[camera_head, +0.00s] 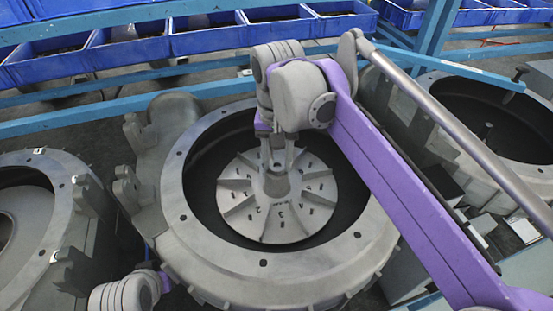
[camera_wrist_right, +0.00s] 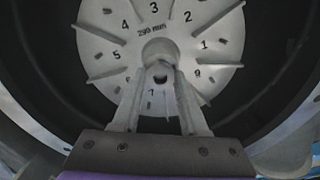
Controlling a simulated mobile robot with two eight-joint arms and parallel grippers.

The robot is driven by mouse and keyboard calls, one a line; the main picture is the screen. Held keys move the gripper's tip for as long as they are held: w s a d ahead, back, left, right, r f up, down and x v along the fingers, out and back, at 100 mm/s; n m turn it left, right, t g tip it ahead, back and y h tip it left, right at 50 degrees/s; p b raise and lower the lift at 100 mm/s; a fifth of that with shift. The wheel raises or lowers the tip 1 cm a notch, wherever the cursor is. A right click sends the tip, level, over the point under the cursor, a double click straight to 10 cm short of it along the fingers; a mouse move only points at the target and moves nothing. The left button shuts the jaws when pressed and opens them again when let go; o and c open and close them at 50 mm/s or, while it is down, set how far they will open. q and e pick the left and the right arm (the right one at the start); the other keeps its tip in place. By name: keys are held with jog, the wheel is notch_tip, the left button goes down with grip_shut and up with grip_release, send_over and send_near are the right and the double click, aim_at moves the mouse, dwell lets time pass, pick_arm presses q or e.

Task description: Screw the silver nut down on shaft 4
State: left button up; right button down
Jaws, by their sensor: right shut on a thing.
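The round, finned impeller disc (camera_head: 250,215) with printed numbers sits inside the middle blower housing (camera_head: 185,235). Its raised grey hub (camera_head: 276,186) is at the centre. My right gripper (camera_head: 276,166) points down over the hub with its fingers on either side of the centre. In the right wrist view the fingers (camera_wrist_right: 161,92) close on a small grey piece (camera_wrist_right: 160,72), which looks like the silver nut, at the hub. The fingers hide much of it and the shaft, so I cannot tell how far down it sits. My left gripper is not visible; only part of my left arm shows at lower left.
Another blower housing (camera_head: 75,190) stands at the left and one more (camera_head: 455,150) at the right. Metal lugs (camera_head: 132,185) rise from the middle housing's left side. Blue bins (camera_head: 130,45) on a blue rack line the back.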

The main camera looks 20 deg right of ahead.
jog(key=m, duration=2.2)
jog(key=c, duration=0.7)
grip_release()
jog(key=shift+c, duration=0.2)
